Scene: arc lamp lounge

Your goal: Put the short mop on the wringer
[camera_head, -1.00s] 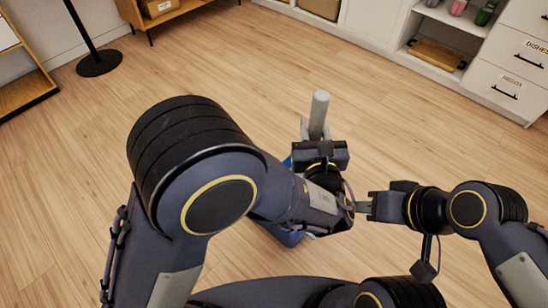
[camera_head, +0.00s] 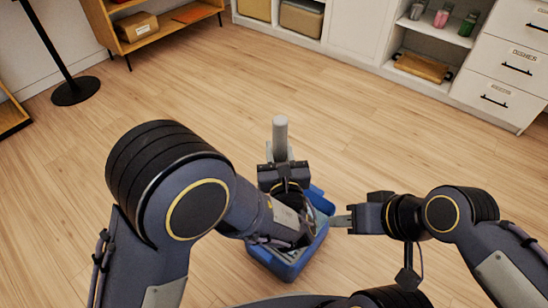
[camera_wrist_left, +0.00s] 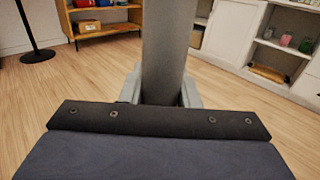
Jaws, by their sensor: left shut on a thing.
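The short mop shows as a thick grey upright handle (camera_head: 280,138); it also fills the middle of the left wrist view (camera_wrist_left: 168,45). My left gripper (camera_wrist_left: 160,95) is shut on this handle, with a light grey finger on each side; in the head view it is at the handle's lower visible part (camera_head: 281,158). The mop's head is hidden behind my left arm. A blue bucket (camera_head: 284,268) stands on the floor under my left wrist. A grey-green part inside it may be the wringer, mostly covered. My right gripper (camera_head: 337,220) is beside the bucket's right rim; its finger gap is not clear.
Wooden floor (camera_head: 400,150) is clear around the bucket. White cabinets (camera_head: 360,35) with drawers and a shelf stand at the back right. A wooden shelf (camera_head: 170,28) with a box and a black lamp base (camera_head: 76,91) are at the back left.

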